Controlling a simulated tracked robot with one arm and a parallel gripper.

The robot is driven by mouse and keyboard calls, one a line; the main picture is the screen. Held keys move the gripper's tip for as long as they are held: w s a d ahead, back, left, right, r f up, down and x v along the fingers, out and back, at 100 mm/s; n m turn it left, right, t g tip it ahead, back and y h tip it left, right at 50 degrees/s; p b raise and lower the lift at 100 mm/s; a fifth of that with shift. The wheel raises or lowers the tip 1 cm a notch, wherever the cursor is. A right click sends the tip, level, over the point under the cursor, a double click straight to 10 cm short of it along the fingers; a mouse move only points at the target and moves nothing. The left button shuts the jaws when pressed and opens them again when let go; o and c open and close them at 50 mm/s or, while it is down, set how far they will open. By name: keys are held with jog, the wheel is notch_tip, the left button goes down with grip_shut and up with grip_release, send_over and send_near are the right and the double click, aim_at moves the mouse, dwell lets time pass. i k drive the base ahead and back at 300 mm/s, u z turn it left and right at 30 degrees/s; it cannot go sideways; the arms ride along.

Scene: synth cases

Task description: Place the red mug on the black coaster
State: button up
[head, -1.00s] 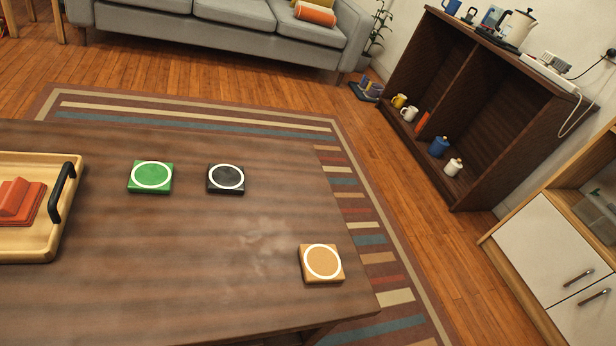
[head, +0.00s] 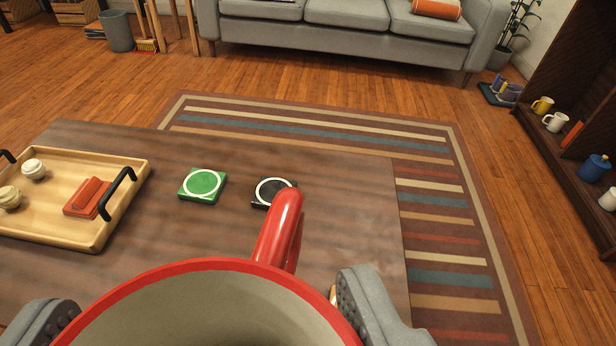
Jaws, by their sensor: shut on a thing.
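A red mug (head: 281,235) with a pale inside fills the bottom middle of the head view, its handle pointing away from me. My gripper (head: 210,310) is shut on the mug, with one grey finger on each side of it. The mug is close to the camera, and its base is out of view. The black coaster (head: 262,205) with a white ring lies on the brown table beyond the mug, partly hidden behind the handle's end. The mug appears apart from the coaster.
A green coaster (head: 203,200) lies just left of the black one. The tan coaster is almost wholly hidden behind the mug and right finger. A wooden tray (head: 120,215) with black handles holds a red item and pale jars at the left. The table's right part (head: 360,215) is clear.

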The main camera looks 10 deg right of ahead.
aim_at(276, 182)
jog(key=z, duration=0.15)
jog(key=i, duration=1.25)
jog(key=u, duration=0.25)
